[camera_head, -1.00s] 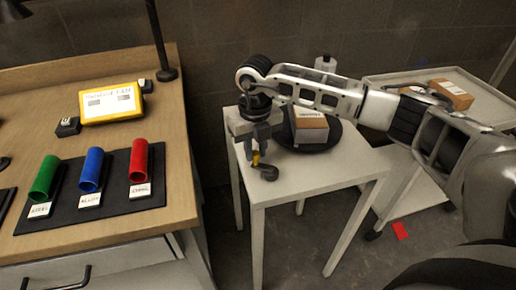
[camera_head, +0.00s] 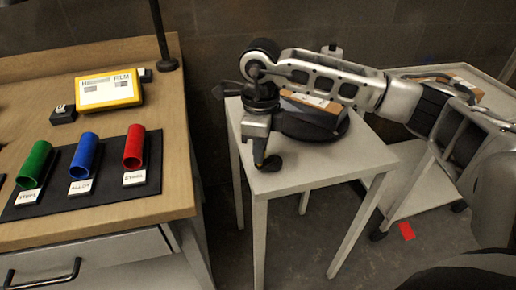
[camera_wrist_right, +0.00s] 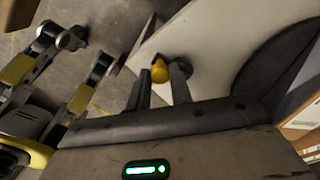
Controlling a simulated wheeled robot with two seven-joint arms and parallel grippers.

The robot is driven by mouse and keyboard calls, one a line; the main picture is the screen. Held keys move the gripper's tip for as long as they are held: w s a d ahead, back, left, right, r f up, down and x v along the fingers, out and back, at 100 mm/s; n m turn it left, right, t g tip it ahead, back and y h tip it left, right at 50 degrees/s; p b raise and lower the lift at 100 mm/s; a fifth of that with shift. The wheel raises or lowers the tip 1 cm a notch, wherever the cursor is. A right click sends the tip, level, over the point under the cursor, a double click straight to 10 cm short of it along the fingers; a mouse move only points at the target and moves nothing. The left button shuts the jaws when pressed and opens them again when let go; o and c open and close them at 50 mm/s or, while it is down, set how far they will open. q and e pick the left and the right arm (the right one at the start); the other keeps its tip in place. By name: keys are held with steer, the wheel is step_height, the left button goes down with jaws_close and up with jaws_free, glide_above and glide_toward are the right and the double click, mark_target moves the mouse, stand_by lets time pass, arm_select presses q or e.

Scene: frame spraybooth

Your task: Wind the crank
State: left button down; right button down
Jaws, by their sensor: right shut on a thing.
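The crank is at the near left corner of a small white table (camera_head: 345,160). Its yellow knob (camera_wrist_right: 160,70) is between the fingers of my right gripper (camera_wrist_right: 160,88) in the wrist view, and the gripper is shut on it. In the head view my right gripper (camera_head: 262,158) points down and hides the knob. A dark round crank part (camera_head: 271,163) shows beside the fingertips. Behind it is a dark round turntable (camera_head: 310,128) carrying a cardboard box (camera_head: 309,101) with a white label. My arm hides much of the box. My left gripper is not in view.
A wooden bench (camera_head: 165,195) on the left holds red (camera_head: 134,147), blue (camera_head: 84,156) and green (camera_head: 35,163) tubes on a dark mat, and a yellow-framed sign (camera_head: 108,90). A grey cart (camera_head: 415,180) stands at the right. A red patch (camera_head: 407,231) lies on the floor.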

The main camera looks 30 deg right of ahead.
steer(key=shift+s+f+n+b, duration=0.1)
steer(key=shift+s+n+b, duration=0.2)
steer(key=shift+n, duration=0.3)
steer(key=shift+s+n+b, duration=0.15)
steer(key=shift+n+b, duration=0.15)
steer(key=shift+n, duration=0.3)
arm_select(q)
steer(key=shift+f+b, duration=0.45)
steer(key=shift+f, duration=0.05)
arm_select(e)
steer(key=shift+s+d+n, duration=0.15)
steer(key=shift+s+n, duration=0.1)
steer(key=shift+n, duration=0.65)
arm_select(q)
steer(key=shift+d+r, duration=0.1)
arm_select(e)
steer(key=c, duration=1.3)
jaws_free()
steer(key=shift+o, duration=0.2)
steer(key=shift+r, duration=0.25)
arm_select(q)
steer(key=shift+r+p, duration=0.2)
steer(key=shift+p, duration=0.55)
arm_select(e)
step_height(320, 180, up, 16)
steer(key=shift+f, duration=0.15)
